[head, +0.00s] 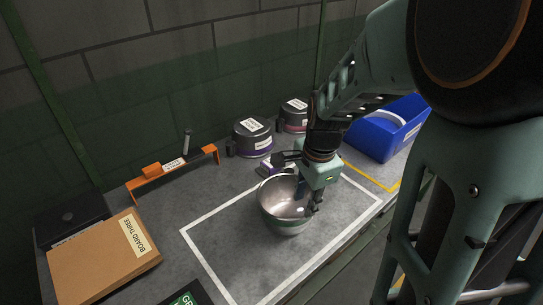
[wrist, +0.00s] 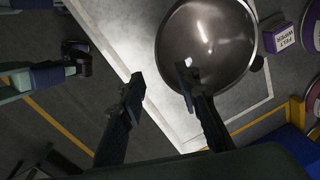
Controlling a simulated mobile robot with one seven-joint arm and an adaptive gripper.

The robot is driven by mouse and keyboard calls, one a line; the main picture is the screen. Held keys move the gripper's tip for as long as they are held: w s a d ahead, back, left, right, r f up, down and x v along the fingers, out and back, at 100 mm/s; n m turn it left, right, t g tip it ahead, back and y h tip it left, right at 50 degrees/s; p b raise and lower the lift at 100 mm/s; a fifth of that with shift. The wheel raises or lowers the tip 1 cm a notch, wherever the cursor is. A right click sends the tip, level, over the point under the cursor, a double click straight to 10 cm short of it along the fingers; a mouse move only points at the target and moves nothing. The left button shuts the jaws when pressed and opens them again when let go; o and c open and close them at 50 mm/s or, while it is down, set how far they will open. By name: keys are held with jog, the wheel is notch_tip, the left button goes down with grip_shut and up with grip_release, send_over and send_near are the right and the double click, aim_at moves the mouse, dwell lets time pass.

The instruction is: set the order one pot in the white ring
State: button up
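A shiny steel pot (head: 271,214) with a green band stands open-side up inside a white rectangle outline (head: 208,259) on the grey bench. It also fills the upper right of the wrist view (wrist: 205,45). My gripper (head: 312,205) is at the pot's right rim in the head view. In the wrist view my gripper (wrist: 160,90) is open, one finger over the pot's inside and the other outside its rim. I cannot tell whether either finger touches it. Two dark lidded pots stand behind, one with a purple band (head: 252,138), one with a reddish band (head: 293,115). No order label is readable.
A blue bin (head: 372,142) at the right shows a white curved piece (head: 384,118). An orange rack (head: 174,171) stands at the back left. A cardboard box (head: 95,268) marked BOARD THREE is front left. A felt wiper box (wrist: 282,38) sits near the pot.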

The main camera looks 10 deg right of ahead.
aim_at(303, 216)
jog(key=f, duration=0.5)
jog(key=shift+w+a+f, duration=0.25)
jog(key=shift+w+f, duration=0.1)
jog(key=shift+w+d+f, duration=0.1)
jog(key=shift+w+f, duration=0.1)
jog(key=shift+f, duration=0.65)
jog(key=shift+w+d+f, duration=0.1)
jog(key=shift+w+f, duration=0.05)
jog(key=shift+f, duration=0.75)
jog(key=shift+w+d+f, duration=0.1)
jog(key=shift+w+f, duration=0.1)
jog(key=shift+f, duration=0.65)
grip_shut()
jog(key=shift+r, duration=0.1)
